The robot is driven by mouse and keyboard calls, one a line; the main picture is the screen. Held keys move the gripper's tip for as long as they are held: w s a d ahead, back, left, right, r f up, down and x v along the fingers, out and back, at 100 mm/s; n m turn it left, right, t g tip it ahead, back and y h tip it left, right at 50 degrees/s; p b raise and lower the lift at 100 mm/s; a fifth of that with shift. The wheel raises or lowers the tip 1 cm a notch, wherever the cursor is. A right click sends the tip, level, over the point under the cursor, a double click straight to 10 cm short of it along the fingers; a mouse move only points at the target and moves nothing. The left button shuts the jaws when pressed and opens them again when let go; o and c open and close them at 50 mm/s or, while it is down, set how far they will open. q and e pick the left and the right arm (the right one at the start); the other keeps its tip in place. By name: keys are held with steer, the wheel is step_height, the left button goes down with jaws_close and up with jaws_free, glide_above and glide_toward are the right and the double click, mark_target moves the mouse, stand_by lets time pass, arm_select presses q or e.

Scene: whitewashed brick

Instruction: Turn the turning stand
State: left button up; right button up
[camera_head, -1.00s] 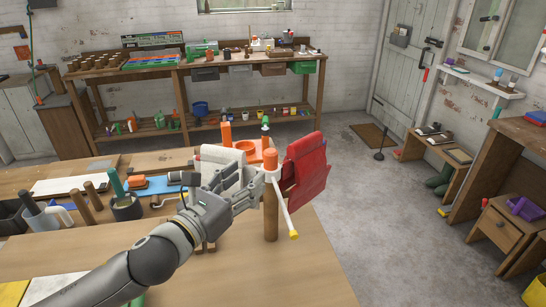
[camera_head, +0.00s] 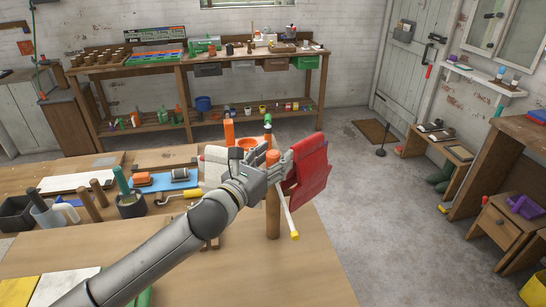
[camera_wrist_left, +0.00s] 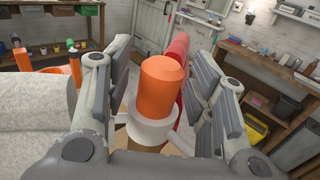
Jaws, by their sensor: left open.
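The turning stand is a wooden post (camera_head: 272,215) on the table with an orange cap (camera_head: 272,157), a red panel (camera_head: 308,172) on its right and a white rod with a yellow tip (camera_head: 294,235) pointing toward the front. My left gripper (camera_head: 272,172) reaches the top of the stand and partly hides it. In the left wrist view, the orange cap (camera_wrist_left: 163,86) and the white collar (camera_wrist_left: 150,128) below it stand between the two open fingers. The fingers appear apart from the cap. My right gripper is not in view.
The table's front right (camera_head: 300,280) is clear. A workbench (camera_head: 200,62) stands along the back wall.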

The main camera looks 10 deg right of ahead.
arm_select(q)
steer(key=shift+c, duration=0.4)
jaws_close()
